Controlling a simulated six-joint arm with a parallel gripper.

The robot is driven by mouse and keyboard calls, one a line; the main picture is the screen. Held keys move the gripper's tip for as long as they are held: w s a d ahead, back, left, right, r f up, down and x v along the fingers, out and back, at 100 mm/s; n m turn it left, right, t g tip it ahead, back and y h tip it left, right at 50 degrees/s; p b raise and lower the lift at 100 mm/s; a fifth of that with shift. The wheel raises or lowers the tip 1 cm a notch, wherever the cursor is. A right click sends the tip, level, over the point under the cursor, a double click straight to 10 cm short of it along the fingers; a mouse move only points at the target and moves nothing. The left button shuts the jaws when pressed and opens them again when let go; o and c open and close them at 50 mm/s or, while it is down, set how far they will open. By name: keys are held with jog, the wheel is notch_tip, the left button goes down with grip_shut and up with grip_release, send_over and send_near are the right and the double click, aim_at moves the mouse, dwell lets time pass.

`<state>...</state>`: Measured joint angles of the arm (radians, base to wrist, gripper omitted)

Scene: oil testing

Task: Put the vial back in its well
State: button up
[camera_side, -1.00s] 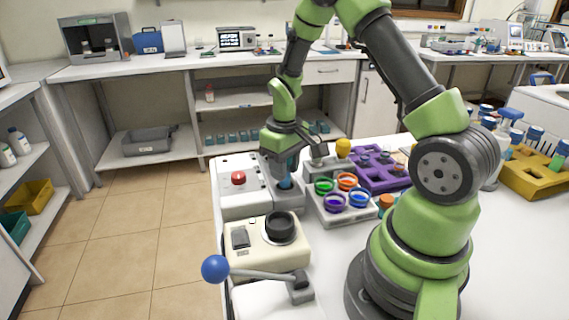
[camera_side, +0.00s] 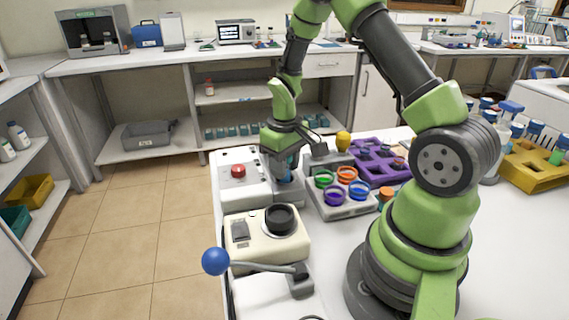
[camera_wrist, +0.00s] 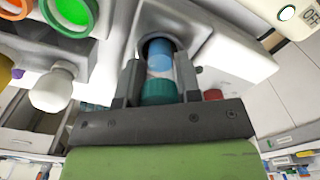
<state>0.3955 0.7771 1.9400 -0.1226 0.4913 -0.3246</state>
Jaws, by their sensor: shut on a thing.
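The vial (camera_wrist: 160,62) has a teal cap (camera_wrist: 158,92) and a blue body. In the wrist view my gripper (camera_wrist: 160,85) is shut around it at the cap end. The far end of the vial lines up with the dark round opening of a well in a light grey block (camera_wrist: 205,38); how deep it sits I cannot tell. In the side view my gripper (camera_side: 280,170) points down over the grey block (camera_side: 292,196) at the left of the bench, and its fingers hide most of the vial.
A white panel with a red button (camera_side: 238,171) is left of the block. A cream device with a black knob (camera_side: 280,219) stands in front. A tray of coloured rings (camera_side: 345,207) and a purple rack (camera_side: 386,177) are close on the right. A blue-balled lever (camera_side: 215,261) is nearer.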

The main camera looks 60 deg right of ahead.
jog(key=o, duration=1)
notch_tip(320, 180, up, 10)
jog(key=shift+f, duration=0.25)
jog(key=s+a+r+t, duration=0.3)
jog(key=a+r, duration=0.4)
jog(key=r, duration=0.2)
jog(key=s+a+r+t, duration=0.1)
jog(key=s+a, duration=0.1)
jog(key=s, duration=0.1)
jog(key=s+a+r+m+t+y, duration=0.1)
jog(key=s+a+r, duration=0.1)
jog(key=s+a, duration=0.1)
jog(key=s+a+r+t+y, duration=0.1)
jog(key=s+a+r+t, duration=0.1)
jog(key=s, duration=0.2)
jog(key=shift+s+a+m, duration=0.25)
jog(key=shift+s+m, duration=0.1)
jog(key=shift+m, duration=0.05)
